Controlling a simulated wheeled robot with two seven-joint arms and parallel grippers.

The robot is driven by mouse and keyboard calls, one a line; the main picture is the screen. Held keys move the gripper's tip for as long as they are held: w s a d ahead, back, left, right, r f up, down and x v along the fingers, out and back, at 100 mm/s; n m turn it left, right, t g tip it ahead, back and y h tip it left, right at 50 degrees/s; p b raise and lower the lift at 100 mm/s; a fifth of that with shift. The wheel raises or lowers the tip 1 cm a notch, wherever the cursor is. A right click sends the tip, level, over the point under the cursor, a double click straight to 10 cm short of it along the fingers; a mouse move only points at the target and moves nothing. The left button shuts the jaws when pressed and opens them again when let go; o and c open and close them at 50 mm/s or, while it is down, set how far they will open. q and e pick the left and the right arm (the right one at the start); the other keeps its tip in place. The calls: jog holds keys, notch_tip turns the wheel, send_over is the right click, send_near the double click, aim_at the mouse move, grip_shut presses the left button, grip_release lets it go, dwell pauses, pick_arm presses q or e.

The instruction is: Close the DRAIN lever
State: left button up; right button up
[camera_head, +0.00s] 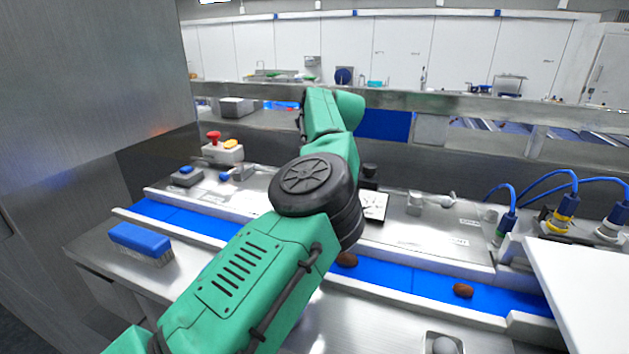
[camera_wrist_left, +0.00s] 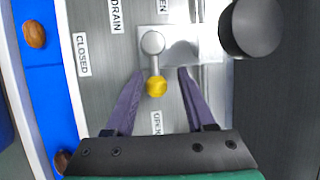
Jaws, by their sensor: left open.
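In the left wrist view, a lever with a yellow knob (camera_wrist_left: 156,86) has a round grey hub (camera_wrist_left: 152,42) on a metal plate. The knob points down the picture, toward a partly covered label (camera_wrist_left: 157,122) that seems to read OPEN. A DRAIN label (camera_wrist_left: 116,15) is at upper left and a CLOSED label (camera_wrist_left: 82,55) is to the left. My left gripper (camera_wrist_left: 160,72) is open, its purple fingers on either side of the knob with gaps showing. In the head view, my left arm hides this lever and the gripper. My right gripper is not in view.
A dark cylinder (camera_wrist_left: 250,27) stands right of the lever. The blue belt (camera_head: 410,283) carries brown dates (camera_head: 463,290). Another lever (camera_head: 430,201) is farther right on the panel. A blue brush (camera_head: 140,240), a red button box (camera_head: 222,151) and blue-cabled connectors (camera_head: 563,214) stand around.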

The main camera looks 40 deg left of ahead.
pick_arm(q)
jog(key=shift+s+a+f, duration=0.15)
jog(key=shift+s, duration=0.35)
jog(key=shift+c, duration=1)
jog(key=shift+w, duration=0.15)
grip_shut()
jog(key=shift+a, duration=0.1)
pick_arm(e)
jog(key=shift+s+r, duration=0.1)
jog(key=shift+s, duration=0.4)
